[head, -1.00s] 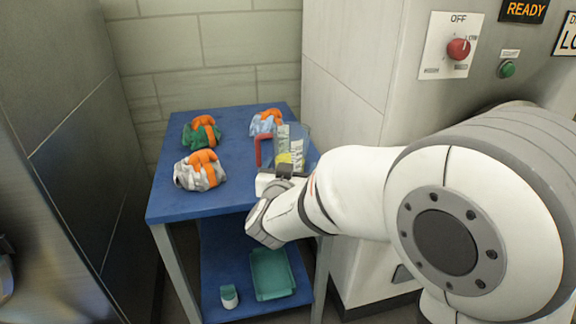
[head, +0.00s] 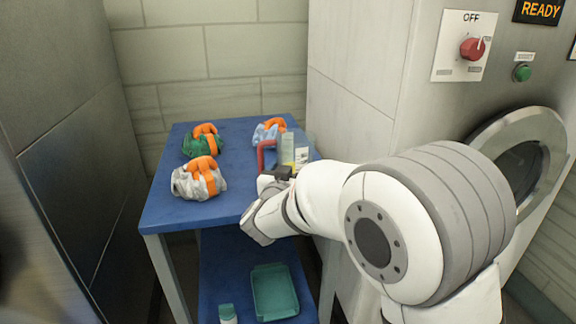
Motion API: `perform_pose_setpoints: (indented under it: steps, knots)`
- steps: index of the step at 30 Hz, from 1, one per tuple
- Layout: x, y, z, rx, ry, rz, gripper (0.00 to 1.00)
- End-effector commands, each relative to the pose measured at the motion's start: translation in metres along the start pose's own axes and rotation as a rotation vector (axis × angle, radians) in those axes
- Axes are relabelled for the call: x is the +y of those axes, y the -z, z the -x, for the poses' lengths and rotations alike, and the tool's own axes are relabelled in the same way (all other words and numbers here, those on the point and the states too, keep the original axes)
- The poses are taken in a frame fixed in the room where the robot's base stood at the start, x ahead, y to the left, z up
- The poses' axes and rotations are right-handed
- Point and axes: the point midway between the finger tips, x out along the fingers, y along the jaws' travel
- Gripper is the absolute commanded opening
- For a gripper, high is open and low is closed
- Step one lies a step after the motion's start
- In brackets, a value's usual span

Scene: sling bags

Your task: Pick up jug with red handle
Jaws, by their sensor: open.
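The jug with the red handle (head: 297,149) stands at the right side of the blue table's top. It looks clear, with a yellow and white label, and its red handle (head: 262,155) is on its left side. My arm covers its lower part. My gripper (head: 279,173) is at the jug's near side, just below the handle in the picture. Its fingers are mostly hidden, so I cannot tell whether they touch the jug. It is open.
On the blue table (head: 172,212) lie a grey bag (head: 184,184), a green bag (head: 196,146) and a light blue bag (head: 264,134), each with orange parts. The lower shelf holds a teal tray (head: 275,291) and a small container (head: 227,313). A machine (head: 362,110) stands to the right.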

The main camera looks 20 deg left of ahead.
Motion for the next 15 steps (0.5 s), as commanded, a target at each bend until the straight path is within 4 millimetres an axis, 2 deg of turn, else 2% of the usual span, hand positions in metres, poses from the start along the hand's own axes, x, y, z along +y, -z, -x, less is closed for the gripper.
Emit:
perform_pose_setpoints:
  steps: [4,15]
  knots:
    - [-0.0002,0.0002,0.0003,0.000,0.001,0.000,0.84]
    - [-0.0007,0.0001,0.0008,-0.001,0.002,0.000,0.54]
